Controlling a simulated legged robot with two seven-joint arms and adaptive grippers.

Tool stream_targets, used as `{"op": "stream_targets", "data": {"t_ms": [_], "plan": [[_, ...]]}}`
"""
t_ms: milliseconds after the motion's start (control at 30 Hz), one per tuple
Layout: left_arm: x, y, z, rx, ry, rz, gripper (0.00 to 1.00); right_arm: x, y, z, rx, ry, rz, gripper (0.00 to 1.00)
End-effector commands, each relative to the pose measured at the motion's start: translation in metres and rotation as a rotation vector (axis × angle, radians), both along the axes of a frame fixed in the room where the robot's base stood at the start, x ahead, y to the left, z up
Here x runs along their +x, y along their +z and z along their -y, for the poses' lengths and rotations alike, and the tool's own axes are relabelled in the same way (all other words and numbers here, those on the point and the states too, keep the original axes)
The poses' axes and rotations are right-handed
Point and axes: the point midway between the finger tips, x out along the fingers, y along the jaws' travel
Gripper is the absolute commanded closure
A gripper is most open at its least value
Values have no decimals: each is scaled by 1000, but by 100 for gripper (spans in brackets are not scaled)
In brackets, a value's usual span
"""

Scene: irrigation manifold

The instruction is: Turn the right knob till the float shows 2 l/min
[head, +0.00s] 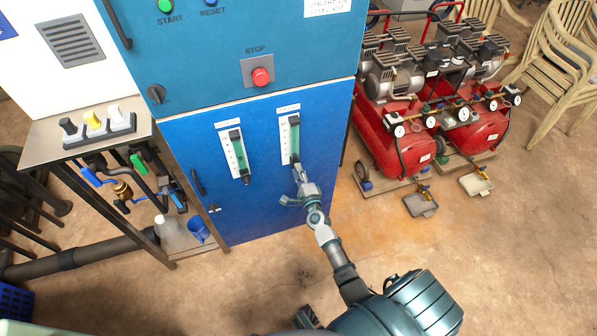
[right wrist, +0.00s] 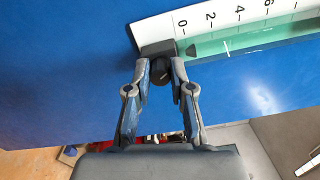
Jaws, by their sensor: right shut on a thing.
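Two flow meters with white scales and green tubes are on the blue cabinet door (head: 265,205): the left meter (head: 237,155) and the right meter (head: 290,140). My right gripper (head: 299,172) is at the lower end of the right meter. In the right wrist view, my right gripper (right wrist: 160,66) is shut on the dark right knob (right wrist: 161,73), with a finger on each side. The scale (right wrist: 225,20) reads 0, 2, 4, 6 away from the knob. A small dark mark, seemingly the float (right wrist: 190,58), sits near 0. My left gripper is not in view.
A red stop button (head: 261,77) is above the meters. A side table (head: 90,139) with three switches and pipework stands at the left. Red compressors (head: 395,140) stand on the floor at the right. Open floor lies in front of the cabinet.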

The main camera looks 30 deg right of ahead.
Motion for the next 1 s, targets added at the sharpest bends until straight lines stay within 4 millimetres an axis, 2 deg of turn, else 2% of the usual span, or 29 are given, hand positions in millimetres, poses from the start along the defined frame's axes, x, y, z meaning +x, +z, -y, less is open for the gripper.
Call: {"op": "stream_targets", "data": {"t_ms": [200, 500, 1000], "plan": [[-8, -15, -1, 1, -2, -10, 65, -1, -4, 1, -168, 0, -49, 100], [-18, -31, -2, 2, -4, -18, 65, -2, -5, 1, -325, -1, -87, 100], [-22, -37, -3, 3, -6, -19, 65, -2, -6, 1, -384, -1, -101, 100]]}}
